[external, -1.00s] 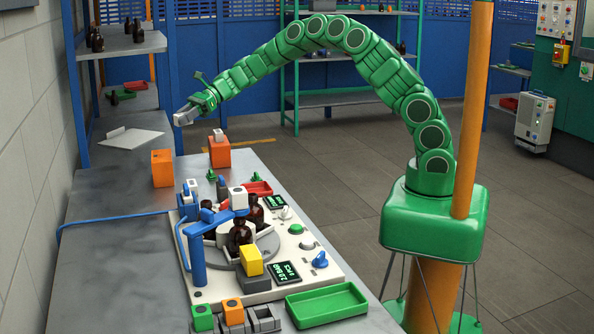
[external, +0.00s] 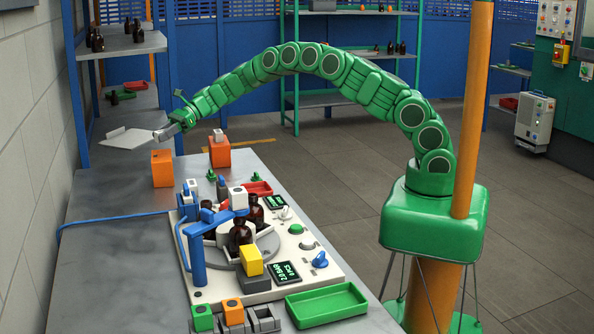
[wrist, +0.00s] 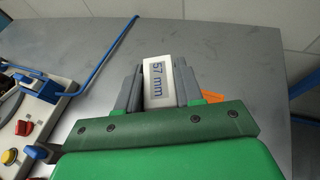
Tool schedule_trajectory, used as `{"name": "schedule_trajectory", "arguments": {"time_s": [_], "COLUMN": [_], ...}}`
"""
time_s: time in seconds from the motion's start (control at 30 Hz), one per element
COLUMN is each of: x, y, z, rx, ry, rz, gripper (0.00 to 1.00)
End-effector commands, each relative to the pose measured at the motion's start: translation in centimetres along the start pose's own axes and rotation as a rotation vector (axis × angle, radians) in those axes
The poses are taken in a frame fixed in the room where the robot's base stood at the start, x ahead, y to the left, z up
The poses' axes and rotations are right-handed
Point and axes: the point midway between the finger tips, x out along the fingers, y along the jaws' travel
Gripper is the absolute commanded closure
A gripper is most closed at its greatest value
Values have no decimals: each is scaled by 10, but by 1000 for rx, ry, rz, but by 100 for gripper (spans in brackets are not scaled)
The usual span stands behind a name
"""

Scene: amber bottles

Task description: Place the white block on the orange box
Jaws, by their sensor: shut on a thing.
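My gripper (external: 166,131) is shut on the white block (wrist: 158,80), which carries a "57 mm" label in the wrist view. The fingers grip it on both sides, and my gripper (wrist: 158,88) hides its near end. In the external view my gripper is in the air above the left orange box (external: 162,170), with a gap between them. That box stands on the grey bench and has a dark spot on top. A second orange box (external: 219,154) stands to its right with a small white piece (external: 218,135) on it. In the wrist view only a sliver of orange shows beside the right finger.
A machine with a white base plate (external: 313,262), amber bottles (external: 240,234) and a blue arm stands nearer on the bench. A green tray (external: 326,305) lies at the front. A shelf (external: 135,43) rises behind left. The bench left of the machine is mostly clear.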

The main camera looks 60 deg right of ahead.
Motion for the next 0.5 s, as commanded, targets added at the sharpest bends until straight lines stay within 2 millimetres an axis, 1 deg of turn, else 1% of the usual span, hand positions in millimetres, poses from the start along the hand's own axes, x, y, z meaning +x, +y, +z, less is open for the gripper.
{"name": "schedule_trajectory", "arguments": {"time_s": [0.03, 0.1, 0.5], "x": [4, 7, 14], "y": [-2, -5, -12], "z": [-5, -8, -12], "rx": [2, 2, -1], "ry": [2, 2, 0], "rz": [1, 1, 0], "gripper": [95, 95, 95]}}
